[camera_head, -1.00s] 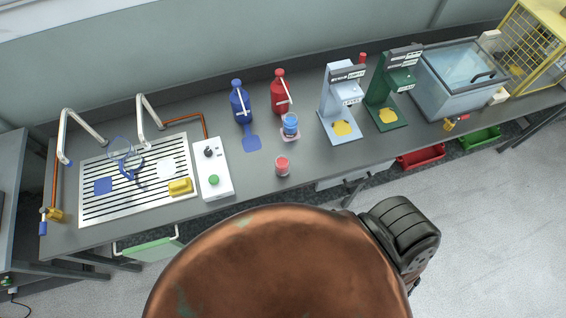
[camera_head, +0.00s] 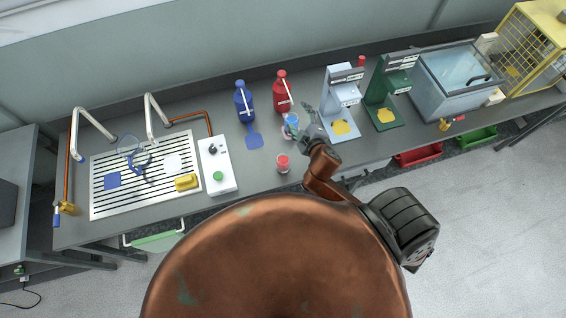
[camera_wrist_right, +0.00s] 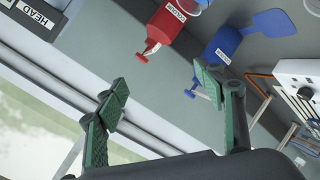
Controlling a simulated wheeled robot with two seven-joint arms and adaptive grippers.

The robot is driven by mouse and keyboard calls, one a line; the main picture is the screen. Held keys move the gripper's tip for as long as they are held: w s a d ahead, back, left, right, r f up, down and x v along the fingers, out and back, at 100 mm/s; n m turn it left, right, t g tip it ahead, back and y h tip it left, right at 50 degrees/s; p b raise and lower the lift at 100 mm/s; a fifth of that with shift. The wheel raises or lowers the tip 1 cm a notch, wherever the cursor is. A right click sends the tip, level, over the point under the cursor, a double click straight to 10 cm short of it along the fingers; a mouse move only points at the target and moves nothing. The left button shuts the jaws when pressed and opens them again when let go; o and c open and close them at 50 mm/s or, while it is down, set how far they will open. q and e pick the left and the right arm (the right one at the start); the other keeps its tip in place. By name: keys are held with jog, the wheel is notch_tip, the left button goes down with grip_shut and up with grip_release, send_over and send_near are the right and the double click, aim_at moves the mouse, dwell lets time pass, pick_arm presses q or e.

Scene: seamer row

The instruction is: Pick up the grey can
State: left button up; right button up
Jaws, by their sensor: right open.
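I cannot make out a plainly grey can in either view. A blue can (camera_head: 291,119) stands on a pink mat near the red pump bottle, partly beside my right gripper. A red can (camera_head: 283,163) stands nearer the counter's front edge. My right gripper (camera_head: 303,122) is over the counter, close to the blue can and left of the light blue seamer. In the right wrist view its two green-padded fingers (camera_wrist_right: 160,92) are wide apart with nothing between them. My left gripper is in neither view.
A blue pump bottle (camera_head: 243,102) and a red pump bottle (camera_head: 281,92) stand at the back. The light blue seamer (camera_head: 341,100) and green seamer (camera_head: 386,90) stand to the right. A white control box (camera_head: 216,165) and sink drainer (camera_head: 145,200) are left.

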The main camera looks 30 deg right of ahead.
jog(key=w+a+r+n+t+y, duration=0.5)
jog(key=w+a+r+n+y, duration=0.1)
jog(key=a+r+n, duration=0.45)
jog(key=s+a+n+g+y, duration=0.35)
jog(key=a+n+y, duration=0.45)
jog(key=a+n, duration=0.45)
jog(key=n+g+h, duration=0.8)
jog(key=n+g, duration=0.3)
jog(key=n, duration=0.2)
send_over(285, 159)
jog(key=d, duration=0.1)
jog(key=f, duration=1.5)
jog(key=s+f+p, duration=0.1)
jog(key=f, duration=0.6)
jog(key=shift+d+f, duration=0.15)
jog(key=shift+f, duration=0.2)
jog(key=shift+w+f+n, duration=0.25)
jog(key=shift+f+n, duration=0.05)
jog(key=shift+f, duration=0.5)
jog(key=x, duration=0.1)
jog(key=p+x, duration=0.1)
jog(key=x, duration=0.1)
jog(key=p+x, duration=0.1)
jog(key=x, duration=0.1)
jog(key=shift+s+a+f, duration=0.15)
jog(key=shift+s+a, duration=0.1)
jog(key=shift+a, duration=0.05)
jog(key=shift+w+a+f, duration=0.1)
jog(key=shift+f, duration=0.2)
